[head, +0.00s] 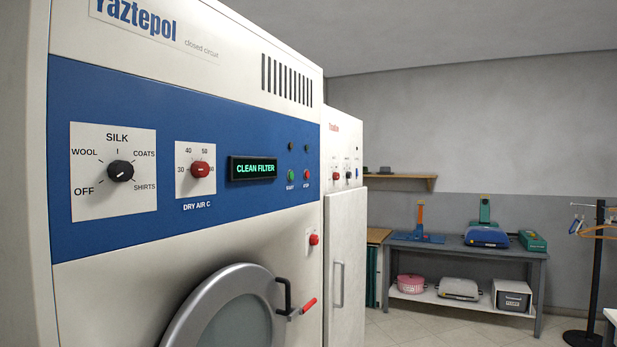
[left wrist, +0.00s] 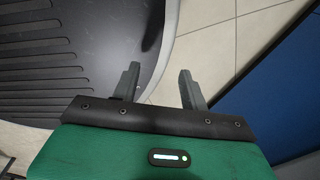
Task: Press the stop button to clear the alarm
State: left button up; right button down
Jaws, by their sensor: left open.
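The red stop button (head: 307,175) is on the right part of the blue control panel (head: 230,110) of the large white machine in the head view. A small label is under it. The green start button (head: 290,175) is just to its left. The display (head: 253,168) reads "CLEAN FILTER" in green letters. My left gripper (left wrist: 157,72) shows only in the left wrist view, open and empty, with the tiled floor beyond its fingers. It is not in the head view, so its distance to the stop button cannot be told. My right gripper is not in view.
A larger red button (head: 314,239) sits lower on the machine front. Two dials (head: 120,171) are left of the display. A grey workbench (head: 455,252) and a coat stand (head: 598,260) are farther back.

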pick_arm(q)
jog(key=shift+w, duration=0.3)
grip_shut()
jog(key=shift+s, duration=0.1)
dwell(1.0)
